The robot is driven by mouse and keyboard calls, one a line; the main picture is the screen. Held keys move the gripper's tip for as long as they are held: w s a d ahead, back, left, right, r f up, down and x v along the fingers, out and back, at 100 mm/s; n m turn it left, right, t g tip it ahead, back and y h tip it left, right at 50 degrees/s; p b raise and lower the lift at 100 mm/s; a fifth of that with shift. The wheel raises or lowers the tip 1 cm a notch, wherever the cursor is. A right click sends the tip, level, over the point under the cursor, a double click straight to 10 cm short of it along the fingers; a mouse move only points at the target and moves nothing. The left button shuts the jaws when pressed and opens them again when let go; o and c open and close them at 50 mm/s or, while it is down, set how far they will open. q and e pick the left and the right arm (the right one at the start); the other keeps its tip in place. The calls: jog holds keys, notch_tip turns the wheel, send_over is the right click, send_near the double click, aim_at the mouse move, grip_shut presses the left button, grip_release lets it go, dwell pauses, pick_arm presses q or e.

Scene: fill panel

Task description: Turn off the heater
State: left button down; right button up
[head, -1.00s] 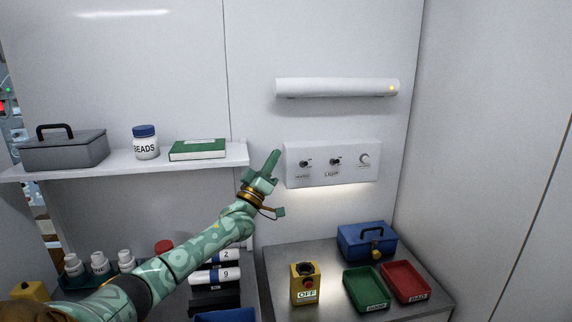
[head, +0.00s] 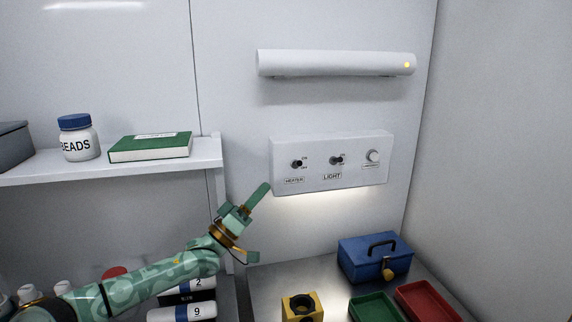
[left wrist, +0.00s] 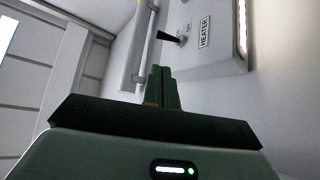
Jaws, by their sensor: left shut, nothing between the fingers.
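The white wall panel (head: 318,180) carries a black toggle switch labelled HEATER (head: 297,164), a second toggle labelled LIGHT (head: 336,160) and a round knob (head: 373,156). My left gripper (head: 262,190) is shut and empty, just left of and below the panel's lower left corner, apart from the heater switch. In the left wrist view, the shut fingers (left wrist: 158,75) point up toward the heater switch (left wrist: 173,38), whose black lever sticks out from the panel. The white tube heater (head: 335,64) above the panel shows a lit yellow lamp (head: 407,65). My right gripper is not in view.
A shelf (head: 207,158) at left holds a green book (head: 150,148) and a BEADS jar (head: 78,138). Below the panel, the bench bears a blue toolbox (head: 375,258), a green tray (head: 374,308), a red tray (head: 427,302) and a yellow box (head: 302,307). The space before the panel is clear.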

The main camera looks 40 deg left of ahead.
aim_at(298, 164)
pick_arm(q)
jog(key=x, duration=0.9)
jog(key=shift+w+b, duration=0.3)
jog(key=shift+b, duration=0.1)
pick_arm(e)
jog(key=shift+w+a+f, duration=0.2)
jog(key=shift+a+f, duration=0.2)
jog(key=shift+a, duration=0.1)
pick_arm(q)
jog(key=shift+r, duration=0.15)
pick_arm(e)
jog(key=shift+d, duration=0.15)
pick_arm(q)
jog(key=shift+d, duration=0.1)
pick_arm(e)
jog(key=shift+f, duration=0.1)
pick_arm(q)
jog(key=shift+m+h+b, duration=0.4)
jog(key=shift+m+b, duration=0.1)
jog(key=shift+m, duration=0.2)
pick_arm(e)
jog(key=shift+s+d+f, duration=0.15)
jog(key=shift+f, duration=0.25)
